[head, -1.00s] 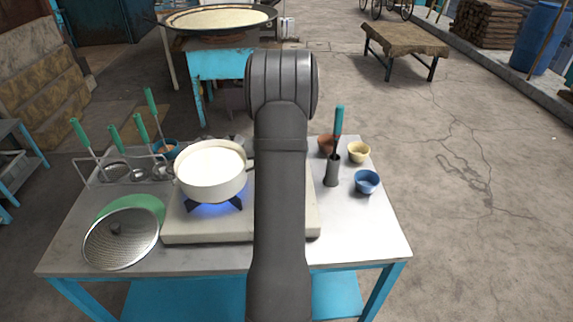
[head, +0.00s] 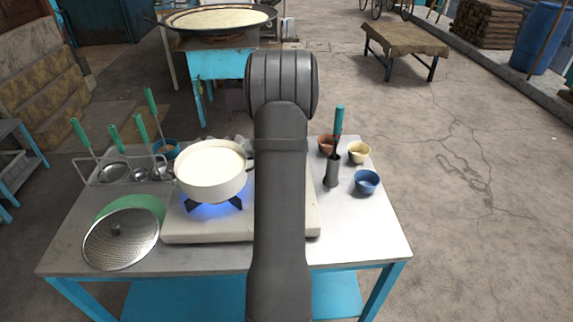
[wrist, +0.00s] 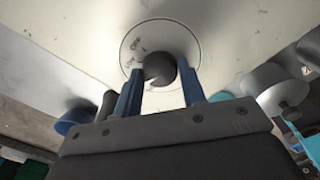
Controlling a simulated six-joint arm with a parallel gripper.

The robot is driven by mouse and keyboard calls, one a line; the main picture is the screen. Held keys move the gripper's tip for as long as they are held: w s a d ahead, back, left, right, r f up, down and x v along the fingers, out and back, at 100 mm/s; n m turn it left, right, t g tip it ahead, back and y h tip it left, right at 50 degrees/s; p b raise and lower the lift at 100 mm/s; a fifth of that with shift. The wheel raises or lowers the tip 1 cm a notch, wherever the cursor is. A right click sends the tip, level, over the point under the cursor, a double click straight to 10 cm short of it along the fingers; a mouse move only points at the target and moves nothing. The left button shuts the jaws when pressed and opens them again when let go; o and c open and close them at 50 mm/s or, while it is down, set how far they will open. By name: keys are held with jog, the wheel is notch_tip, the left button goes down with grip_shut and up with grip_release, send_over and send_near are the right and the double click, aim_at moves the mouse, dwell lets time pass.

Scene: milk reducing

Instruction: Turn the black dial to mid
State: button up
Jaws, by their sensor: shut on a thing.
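The black dial (wrist: 160,68) is in the wrist view, set in a round plate (wrist: 160,46) with small lettering on the pale stove body. "OFF" and "LOW" seem to be printed left of the dial. My gripper (wrist: 163,76) has its two blue fingers on either side of the dial and is shut on it. The dial's pointer mark cannot be made out. In the head view my arm hides the dial and the gripper. A white pot of milk (head: 211,170) stands on the stove (head: 200,229) over a blue flame (head: 210,210).
A strainer (head: 121,239) lies at the table's front left. Green-handled ladles (head: 144,133) stand in a rack at the left. A blue bowl (head: 367,182), a cream bowl (head: 358,152) and a dark holder (head: 332,171) stand at the right. The table's front right (head: 370,235) is clear.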

dwell(0.4)
jog(key=o, duration=1)
jog(key=shift+r, duration=0.1)
notch_tip(320, 180, up, 17)
jog(key=shift+r, duration=0.1)
notch_tip(320, 180, down, 18)
jog(key=shift+r, duration=0.25)
dwell(0.5)
